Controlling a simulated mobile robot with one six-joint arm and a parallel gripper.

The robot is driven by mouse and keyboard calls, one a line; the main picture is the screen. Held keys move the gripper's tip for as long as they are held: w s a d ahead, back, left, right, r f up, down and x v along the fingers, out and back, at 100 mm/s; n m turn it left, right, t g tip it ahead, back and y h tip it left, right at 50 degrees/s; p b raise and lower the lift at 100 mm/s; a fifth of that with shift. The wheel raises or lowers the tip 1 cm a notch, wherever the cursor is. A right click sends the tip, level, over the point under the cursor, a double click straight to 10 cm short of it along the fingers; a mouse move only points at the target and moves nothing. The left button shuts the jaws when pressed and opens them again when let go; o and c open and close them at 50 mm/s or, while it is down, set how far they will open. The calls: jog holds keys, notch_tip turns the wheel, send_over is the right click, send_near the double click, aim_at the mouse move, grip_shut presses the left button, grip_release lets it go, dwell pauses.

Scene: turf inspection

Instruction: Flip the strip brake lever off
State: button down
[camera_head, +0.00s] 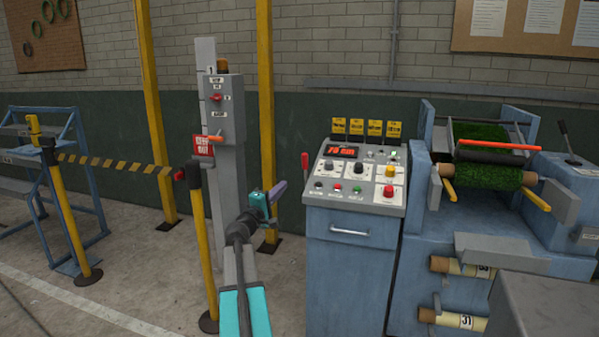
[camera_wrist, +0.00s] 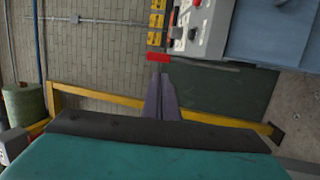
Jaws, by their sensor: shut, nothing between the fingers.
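A red-handled lever (camera_head: 305,163) stands upright at the left side of the control console (camera_head: 354,235). No label naming it as the strip brake can be read. In the wrist view its red handle (camera_wrist: 158,57) shows just beyond my fingertips, with a gap I cannot judge. My gripper (camera_head: 281,188) is shut and empty, to the left of the console and a little below the lever's handle. The purple fingers (camera_wrist: 161,85) lie together in the wrist view. A second lever, black (camera_head: 565,136), stands on the turf machine at the right.
A grey post (camera_head: 228,170) with a switch box (camera_head: 223,108) and an orange lever (camera_head: 214,138) stands left of my gripper. A yellow barrier post (camera_head: 205,250) is near my arm. The turf machine (camera_head: 470,215) adjoins the console. Open floor shows at the left.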

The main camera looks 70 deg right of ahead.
aim_at(304, 163)
jog(key=shift+d+r, duration=0.1)
jog(key=shift+r, duration=0.05)
jog(key=shift+p+x, duration=1.15)
jog(key=shift+x, duration=5.8)
jog(key=shift+s, duration=0.1)
